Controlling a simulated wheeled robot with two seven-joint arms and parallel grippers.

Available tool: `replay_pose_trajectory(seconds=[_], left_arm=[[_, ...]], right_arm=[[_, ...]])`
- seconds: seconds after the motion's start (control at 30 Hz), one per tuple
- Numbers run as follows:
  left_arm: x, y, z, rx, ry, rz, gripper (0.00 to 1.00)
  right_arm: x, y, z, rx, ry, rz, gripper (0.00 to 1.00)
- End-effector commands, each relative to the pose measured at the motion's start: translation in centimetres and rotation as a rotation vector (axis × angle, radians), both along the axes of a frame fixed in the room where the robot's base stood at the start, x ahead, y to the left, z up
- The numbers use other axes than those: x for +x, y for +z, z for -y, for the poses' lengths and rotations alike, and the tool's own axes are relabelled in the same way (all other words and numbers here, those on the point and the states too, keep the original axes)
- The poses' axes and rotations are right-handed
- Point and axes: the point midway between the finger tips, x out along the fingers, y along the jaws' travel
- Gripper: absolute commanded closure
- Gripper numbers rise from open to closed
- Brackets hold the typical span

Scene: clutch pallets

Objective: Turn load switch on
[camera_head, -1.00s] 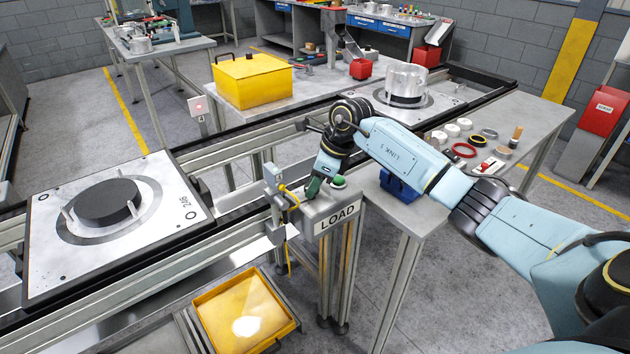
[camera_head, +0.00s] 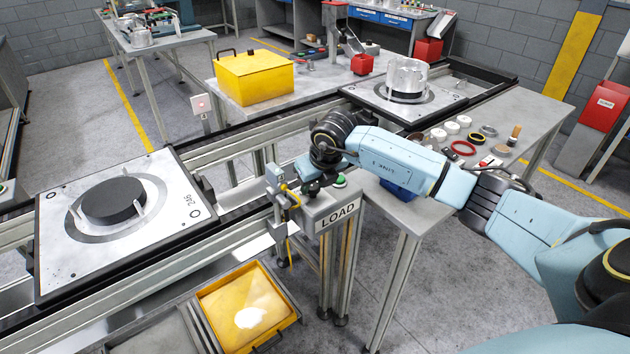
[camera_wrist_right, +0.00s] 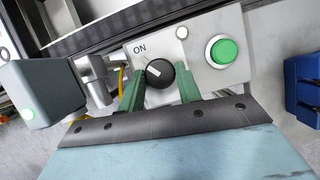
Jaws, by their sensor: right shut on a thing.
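The load switch is a black rotary knob (camera_wrist_right: 160,73) on a grey box (camera_head: 325,211) labelled LOAD. In the right wrist view its white pointer mark is slanted to the upper left, toward the ON label (camera_wrist_right: 139,49). My right gripper (camera_wrist_right: 160,90) has its two green fingers on either side of the knob, shut on it. My left gripper is not in view.
A pallet (camera_head: 60,250) with a dark disc is on the conveyor at left. A yellow bin (camera_head: 285,300) is below the box. A yellow case (camera_head: 253,80) stands behind.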

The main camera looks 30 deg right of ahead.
Motion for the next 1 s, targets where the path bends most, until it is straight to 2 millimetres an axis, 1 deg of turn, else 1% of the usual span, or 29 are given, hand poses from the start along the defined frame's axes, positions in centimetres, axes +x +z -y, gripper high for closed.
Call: replay_pose_trajectory(seconds=[0.1,0.33,0.87,0.9,1.0], left_arm=[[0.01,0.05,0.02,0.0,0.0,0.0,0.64],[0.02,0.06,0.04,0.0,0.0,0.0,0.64],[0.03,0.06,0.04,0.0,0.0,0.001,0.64],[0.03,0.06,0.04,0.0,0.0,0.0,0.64],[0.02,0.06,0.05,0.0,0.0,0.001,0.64]], right_arm=[[0.04,0.09,-0.05,-0.001,-0.064,0.001,0.89],[0.04,0.08,-0.09,0.001,-0.141,0.001,0.89],[0.04,0.06,-0.1,0.001,-0.166,0.0,0.89],[0.04,0.06,-0.1,0.001,-0.166,0.0,0.63],[0.04,0.06,-0.1,0.001,-0.166,0.0,0.5]])
